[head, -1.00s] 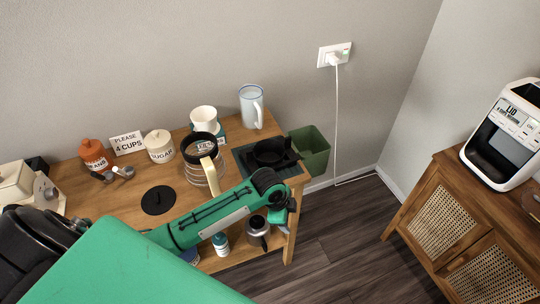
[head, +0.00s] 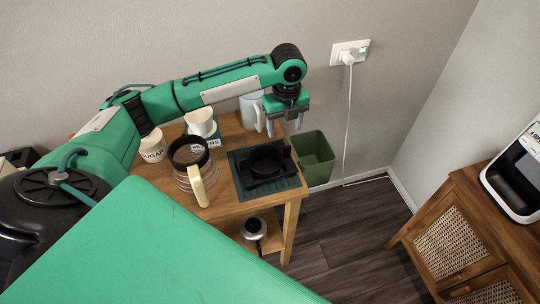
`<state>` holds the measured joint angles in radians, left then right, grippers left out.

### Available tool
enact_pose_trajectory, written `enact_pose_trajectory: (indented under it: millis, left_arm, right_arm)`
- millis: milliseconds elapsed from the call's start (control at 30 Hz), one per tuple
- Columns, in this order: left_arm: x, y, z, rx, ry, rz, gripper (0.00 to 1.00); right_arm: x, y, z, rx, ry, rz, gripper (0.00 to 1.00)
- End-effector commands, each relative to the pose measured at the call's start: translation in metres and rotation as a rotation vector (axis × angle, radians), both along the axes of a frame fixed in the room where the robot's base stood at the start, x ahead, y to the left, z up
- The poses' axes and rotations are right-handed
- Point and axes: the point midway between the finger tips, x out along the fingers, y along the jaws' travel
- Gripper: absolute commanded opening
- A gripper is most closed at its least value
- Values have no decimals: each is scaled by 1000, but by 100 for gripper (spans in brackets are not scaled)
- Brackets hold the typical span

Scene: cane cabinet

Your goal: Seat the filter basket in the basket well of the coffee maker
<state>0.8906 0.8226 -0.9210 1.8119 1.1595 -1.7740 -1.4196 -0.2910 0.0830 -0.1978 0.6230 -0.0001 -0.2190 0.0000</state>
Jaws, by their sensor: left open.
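The black filter basket (head: 264,162) appears to be the dark round piece on the dark mat (head: 290,184), at the right end of the wooden cart. My left gripper (head: 284,127) points down above the far side of the mat, open and empty, its fingers apart from the basket. The white coffee maker (head: 513,188) stands on the cane cabinet at the right. It is cut by the picture edge, so I cannot see its basket well. My right gripper is not in view.
A glass carafe (head: 197,186) with a cream handle stands left of the mat. A white cup (head: 200,121), a clear pitcher (head: 248,112) and a sugar jar (head: 152,148) stand behind. A green bin (head: 314,158) is right of the cart. Floor separates cart and cabinet (head: 452,244).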

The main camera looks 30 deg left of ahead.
Motion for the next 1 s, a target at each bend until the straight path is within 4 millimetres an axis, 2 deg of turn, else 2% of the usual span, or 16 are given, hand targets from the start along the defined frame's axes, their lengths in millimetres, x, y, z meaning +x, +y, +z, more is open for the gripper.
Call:
enact_pose_trajectory:
  millis: [100,200,400,600,833,1000]
  left_arm:
    - [-1,0,-20,1,8,0,63]
    - [-1,0,-41,1,8,1,63]
    - [0,-1,-72,0,4,1,63]
    - [0,-1,-86,1,4,1,63]
    - [4,-5,-119,1,4,2,63]
    - [4,-5,-132,1,1,1,63]
  right_arm:
    - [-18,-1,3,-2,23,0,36]
    - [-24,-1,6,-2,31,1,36]
    - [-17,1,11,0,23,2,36]
    - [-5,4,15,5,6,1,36]
    - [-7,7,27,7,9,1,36]
    - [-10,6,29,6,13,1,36]
